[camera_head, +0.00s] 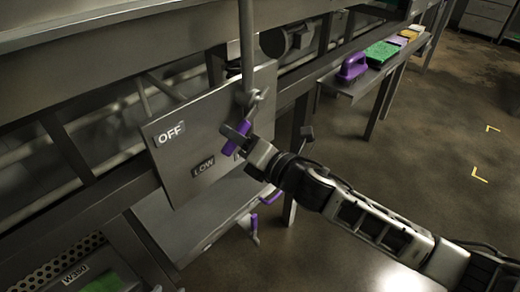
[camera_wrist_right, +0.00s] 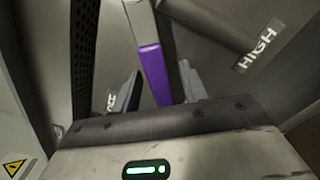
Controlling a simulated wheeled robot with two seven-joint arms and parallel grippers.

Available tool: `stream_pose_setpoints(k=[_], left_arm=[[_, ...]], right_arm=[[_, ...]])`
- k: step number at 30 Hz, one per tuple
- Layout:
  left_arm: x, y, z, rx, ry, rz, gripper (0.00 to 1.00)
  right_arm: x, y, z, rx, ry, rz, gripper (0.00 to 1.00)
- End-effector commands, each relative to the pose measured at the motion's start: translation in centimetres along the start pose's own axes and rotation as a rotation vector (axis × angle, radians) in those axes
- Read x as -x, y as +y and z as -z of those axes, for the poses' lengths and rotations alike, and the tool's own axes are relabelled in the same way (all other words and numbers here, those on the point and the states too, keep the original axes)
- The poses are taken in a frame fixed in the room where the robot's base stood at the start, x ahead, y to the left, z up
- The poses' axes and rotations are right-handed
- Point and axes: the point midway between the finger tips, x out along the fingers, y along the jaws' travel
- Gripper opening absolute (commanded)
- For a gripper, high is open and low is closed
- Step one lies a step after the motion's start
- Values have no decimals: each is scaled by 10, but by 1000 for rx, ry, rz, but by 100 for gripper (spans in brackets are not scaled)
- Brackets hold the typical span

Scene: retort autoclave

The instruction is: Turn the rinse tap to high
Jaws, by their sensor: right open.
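The rinse tap's purple lever (camera_head: 237,138) hangs from a metal pipe fitting in front of a grey panel (camera_head: 175,170). The panel has an OFF label (camera_head: 170,134) at upper left and a LOW label (camera_head: 203,167) below it. The lever points down, to the right of LOW. My right gripper (camera_head: 246,143) is at the lever. In the right wrist view the purple lever (camera_wrist_right: 154,72) lies between the two open fingers of my right gripper (camera_wrist_right: 158,88), with gaps beside it. A HIGH label (camera_wrist_right: 259,47) shows at upper right there. My left gripper is out of view.
A shelf (camera_head: 345,88) at the back holds a purple-handled tool (camera_head: 353,67), a green pad (camera_head: 381,52) and other pads. Another purple handle (camera_head: 254,222) hangs below the panel. A perforated tray (camera_head: 45,275) is at lower left. Open floor lies right.

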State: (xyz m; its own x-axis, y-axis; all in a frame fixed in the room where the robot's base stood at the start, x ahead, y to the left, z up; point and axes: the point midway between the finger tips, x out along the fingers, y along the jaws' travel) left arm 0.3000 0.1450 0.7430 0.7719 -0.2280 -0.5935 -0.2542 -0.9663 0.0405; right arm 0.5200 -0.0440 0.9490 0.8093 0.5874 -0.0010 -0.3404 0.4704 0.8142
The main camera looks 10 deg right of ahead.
Motion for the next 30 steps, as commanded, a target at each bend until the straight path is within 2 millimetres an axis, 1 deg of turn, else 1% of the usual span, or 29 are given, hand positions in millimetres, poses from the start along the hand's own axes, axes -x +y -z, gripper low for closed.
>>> stream_pose_setpoints(k=[5, 12, 15, 18, 24, 30], left_arm=[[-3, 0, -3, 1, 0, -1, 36], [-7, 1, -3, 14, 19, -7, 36], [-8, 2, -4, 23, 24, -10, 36], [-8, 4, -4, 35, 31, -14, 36], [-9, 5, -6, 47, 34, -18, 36], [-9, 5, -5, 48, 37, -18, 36]], right_arm=[[32, -3, 2, 2, 2, 4, 44], [92, -4, 3, 0, 3, 5, 44], [114, -4, 3, 0, 3, 4, 44], [131, -2, 3, 2, 4, 2, 44], [149, -1, 1, 1, 1, 1, 44], [154, 0, 0, 1, 0, -1, 44]])
